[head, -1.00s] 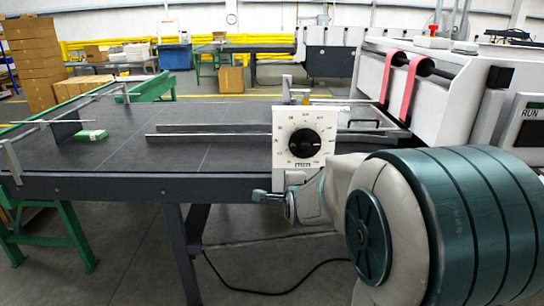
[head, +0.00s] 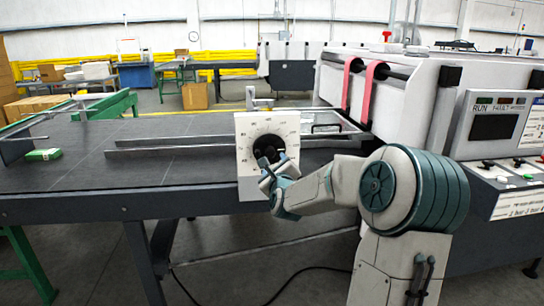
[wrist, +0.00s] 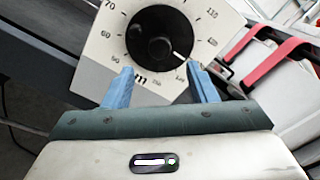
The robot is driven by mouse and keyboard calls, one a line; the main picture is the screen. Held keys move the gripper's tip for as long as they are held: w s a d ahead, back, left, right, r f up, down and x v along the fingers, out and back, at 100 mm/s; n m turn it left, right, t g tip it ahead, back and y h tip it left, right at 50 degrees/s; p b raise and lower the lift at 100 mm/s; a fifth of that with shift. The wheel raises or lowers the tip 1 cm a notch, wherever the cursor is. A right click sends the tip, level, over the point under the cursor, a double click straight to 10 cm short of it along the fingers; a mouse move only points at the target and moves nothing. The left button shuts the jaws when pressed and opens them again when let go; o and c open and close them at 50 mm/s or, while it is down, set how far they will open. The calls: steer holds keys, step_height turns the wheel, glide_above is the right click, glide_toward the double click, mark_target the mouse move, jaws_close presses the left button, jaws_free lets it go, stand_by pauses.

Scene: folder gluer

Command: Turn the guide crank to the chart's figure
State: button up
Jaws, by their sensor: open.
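The guide crank is a round black knob (wrist: 157,40) on a white dial plate (head: 243,180) with a ring of printed numbers. The plate stands at the front edge of the dark table. In the wrist view, a white pointer mark on the knob aims to the lower right of the dial. My gripper (wrist: 160,88) is open, its two blue fingers just below the knob in that view, one to each side. I see nothing between the fingers. In the head view my gripper (head: 270,167) overlaps the lower part of the knob; contact cannot be told. No chart is legible.
Metal guide rails (head: 180,143) lie on the table behind the dial. The machine with red belts (head: 371,90) and a RUN/FAULT panel (head: 495,125) stands at the right. Open floor lies below the table.

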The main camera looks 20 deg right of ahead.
mark_target(271, 154)
steer(key=p+x, duration=0.1)
steer(key=x, duration=0.6)
steer(key=shift+w+d, duration=0.1)
steer(key=shift+w, duration=0.2)
steer(key=shift+f, duration=0.1)
steer(key=c, duration=1)
